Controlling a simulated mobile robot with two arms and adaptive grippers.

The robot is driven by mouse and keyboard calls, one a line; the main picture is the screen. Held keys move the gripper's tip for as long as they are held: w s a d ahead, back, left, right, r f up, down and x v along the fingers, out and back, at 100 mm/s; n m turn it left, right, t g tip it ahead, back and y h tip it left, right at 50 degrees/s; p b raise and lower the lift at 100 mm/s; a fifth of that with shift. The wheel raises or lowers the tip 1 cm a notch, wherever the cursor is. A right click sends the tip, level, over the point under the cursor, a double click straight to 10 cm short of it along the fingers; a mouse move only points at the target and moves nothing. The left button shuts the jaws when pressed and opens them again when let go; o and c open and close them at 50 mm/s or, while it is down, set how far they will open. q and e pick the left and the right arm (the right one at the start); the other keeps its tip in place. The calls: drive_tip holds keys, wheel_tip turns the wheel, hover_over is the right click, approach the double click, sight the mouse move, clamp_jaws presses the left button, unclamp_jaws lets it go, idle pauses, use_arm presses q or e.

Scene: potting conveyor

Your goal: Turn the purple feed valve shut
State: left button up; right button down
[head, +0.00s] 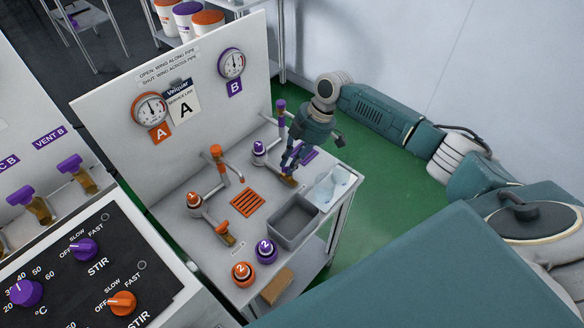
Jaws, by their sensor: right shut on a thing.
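The purple feed valve (309,156) is at the right end of the white bench, on a brass body (289,182) at the end of a short pipe. My right gripper (295,161) reaches down over it from the back right and is shut on its purple wing. Part of the wing shows beside the fingers. The fingers hide much of it, so I cannot tell its exact angle to the pipe. My left gripper is not in view.
A gauge panel (188,120) stands behind. Purple vent valves (74,172) and a knob panel are left.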

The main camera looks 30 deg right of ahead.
drive_tip(key=n+b, duration=0.1)
drive_tip(key=n+g+b, duration=0.1)
drive_tip(key=n, duration=0.1)
drive_tip(key=n+b, duration=0.1)
drive_tip(key=shift+w+a+f+g, duration=0.1)
drive_tip(key=shift+w+a+g, duration=0.15)
drive_tip(key=shift+a+g, duration=0.05)
drive_tip(key=shift+a+n+g+b, duration=0.1)
drive_tip(key=shift+n+g+b, duration=0.4)
drive_tip(key=shift+n+b, duration=0.8)
drive_tip(key=shift+s+n, duration=0.1)
drive_tip(key=shift+n, duration=0.2)
drive_tip(key=c, duration=1.7)
unclamp_jaws()
drive_tip(key=shift+a, duration=0.1)
drive_tip(key=shift+d+r, duration=0.3)
drive_tip(key=shift+r, duration=0.15)
drive_tip(key=v, duration=1.1)
drive_tip(key=shift+a+r, duration=0.15)
